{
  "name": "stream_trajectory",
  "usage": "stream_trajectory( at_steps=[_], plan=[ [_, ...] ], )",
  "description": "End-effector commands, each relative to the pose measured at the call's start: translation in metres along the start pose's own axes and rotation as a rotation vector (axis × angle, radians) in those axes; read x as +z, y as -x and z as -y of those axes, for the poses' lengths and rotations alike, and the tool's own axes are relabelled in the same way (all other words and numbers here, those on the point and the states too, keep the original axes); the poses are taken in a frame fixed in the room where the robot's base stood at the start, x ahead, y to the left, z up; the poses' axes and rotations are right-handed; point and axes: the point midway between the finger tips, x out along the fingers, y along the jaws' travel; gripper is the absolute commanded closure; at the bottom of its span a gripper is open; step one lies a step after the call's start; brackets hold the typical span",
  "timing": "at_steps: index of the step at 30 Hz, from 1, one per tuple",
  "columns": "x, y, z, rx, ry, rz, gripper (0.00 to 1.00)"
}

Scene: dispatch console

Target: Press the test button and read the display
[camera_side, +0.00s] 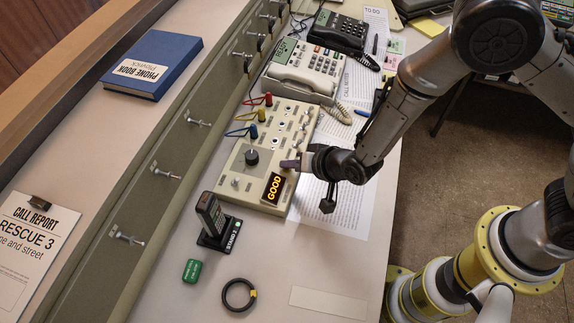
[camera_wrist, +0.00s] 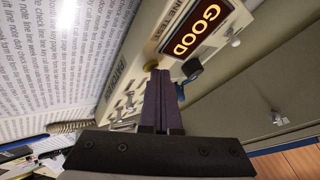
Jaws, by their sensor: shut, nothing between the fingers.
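The beige line test panel (camera_side: 240,183) lies on the desk. Its display (camera_side: 273,188) is lit and reads GOOD in amber letters; the wrist view shows the same word on the display (camera_wrist: 196,30). My gripper (camera_side: 288,164) is shut and empty, its fingertips at the panel's right edge just above the display. In the wrist view my gripper's fingertips (camera_wrist: 160,72) meet or nearly meet a round brass-coloured button (camera_wrist: 151,66) beside the display. The fingertips partly cover it, and I cannot tell how far it is pressed. In the side view the button is hidden.
A black knob (camera_side: 251,157) and coloured plugs with leads are on the panel. A beige telephone (camera_side: 303,72) stands behind it. A handset in a black stand (camera_side: 213,222), a green block (camera_side: 191,271) and a black ring (camera_side: 239,294) are in front. Printed sheets lie under my arm.

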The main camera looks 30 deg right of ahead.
Motion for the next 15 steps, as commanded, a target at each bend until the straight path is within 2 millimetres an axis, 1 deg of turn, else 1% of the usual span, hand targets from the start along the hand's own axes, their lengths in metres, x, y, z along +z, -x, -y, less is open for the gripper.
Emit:
stream_trajectory(
  at_steps=[8,15],
  plan=[
    [-0.0003,0.0013,0.0001,0.002,0.001,0.001,1.0],
    [-0.0061,0.0092,0.006,0.001,0.0,0.001,1.0]
  ],
)
